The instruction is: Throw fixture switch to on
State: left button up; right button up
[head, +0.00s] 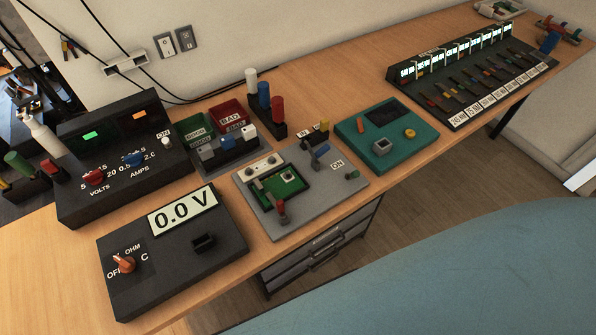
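The test fixture (256,215) is a grey plate in the middle of the wooden bench. It carries a green circuit board (287,184) in a dark-edged nest and a red-handled lever (281,210) at its front left edge. A blue-tipped lever (320,151) stands at its back, near a small label. A small dark greenish switch knob (352,175) stands at the right edge, close to the "ON" label (337,165). The knob is too small to tell which way it is thrown. Neither of my grippers shows in the head view.
A meter (190,267) reading "0.0 V" stands left of the fixture, a power supply (125,150) behind it. Red and green bins (228,114) are behind the fixture. A teal box (387,133) stands close right. Bare bench (330,84) lies behind; a teal surface (470,270) fills the lower right.

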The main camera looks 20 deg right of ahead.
aim_at(355, 174)
jog(key=k, duration=1.3)
jog(key=z, duration=0.8)
jog(key=i, duration=1.05)
jog(key=u, duration=0.05)
